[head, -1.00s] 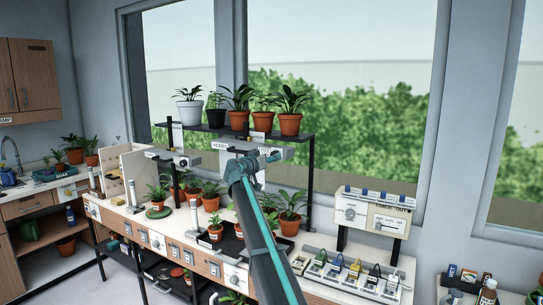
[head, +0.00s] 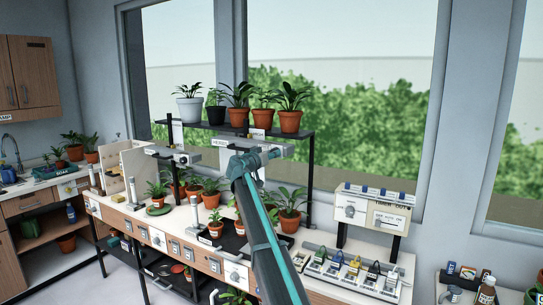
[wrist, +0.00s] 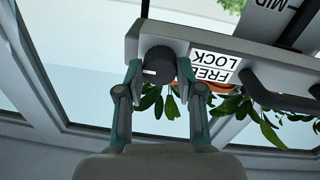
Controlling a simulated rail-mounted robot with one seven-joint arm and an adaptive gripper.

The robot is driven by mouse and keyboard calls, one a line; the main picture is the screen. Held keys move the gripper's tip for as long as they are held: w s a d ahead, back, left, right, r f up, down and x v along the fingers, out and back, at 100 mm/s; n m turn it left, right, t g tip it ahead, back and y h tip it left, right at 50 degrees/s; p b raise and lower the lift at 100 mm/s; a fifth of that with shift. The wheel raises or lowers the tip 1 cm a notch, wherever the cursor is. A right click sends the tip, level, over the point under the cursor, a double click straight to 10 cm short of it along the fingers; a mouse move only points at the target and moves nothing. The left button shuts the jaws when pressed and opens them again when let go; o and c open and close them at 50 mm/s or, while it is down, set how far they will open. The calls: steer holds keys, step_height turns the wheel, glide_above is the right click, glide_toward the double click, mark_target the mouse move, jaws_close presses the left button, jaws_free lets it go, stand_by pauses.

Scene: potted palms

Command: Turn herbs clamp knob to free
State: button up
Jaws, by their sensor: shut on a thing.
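The herbs clamp is a grey bar (head: 222,142) with a HERBS label, under the shelf of potted plants in the head view. In the wrist view its dark round knob (wrist: 160,62) sits on the grey bar, with a white pointer mark facing the picture's left. A FREE/LOCK label (wrist: 208,70), seen upside down, is just right of the knob. My gripper (wrist: 157,72) has one finger on each side of the knob and is shut on it. In the head view my gripper (head: 250,163) covers the knob.
Potted plants (head: 238,92) stand on the dark shelf above the clamp. A similar clamp (head: 174,155) is to the left. More pots stand on the bench below. A timer box (head: 372,210) is at the right. Leaves (wrist: 260,112) show near the clamp in the wrist view.

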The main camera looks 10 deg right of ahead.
steer(key=shift+f, duration=0.1)
steer(key=shift+n+t+b, duration=0.5)
steer(key=shift+n+b, duration=0.8)
steer(key=shift+n, duration=8)
steer(key=o, duration=1.2)
steer(key=shift+c, duration=0.2)
steer(key=shift+s, duration=0.1)
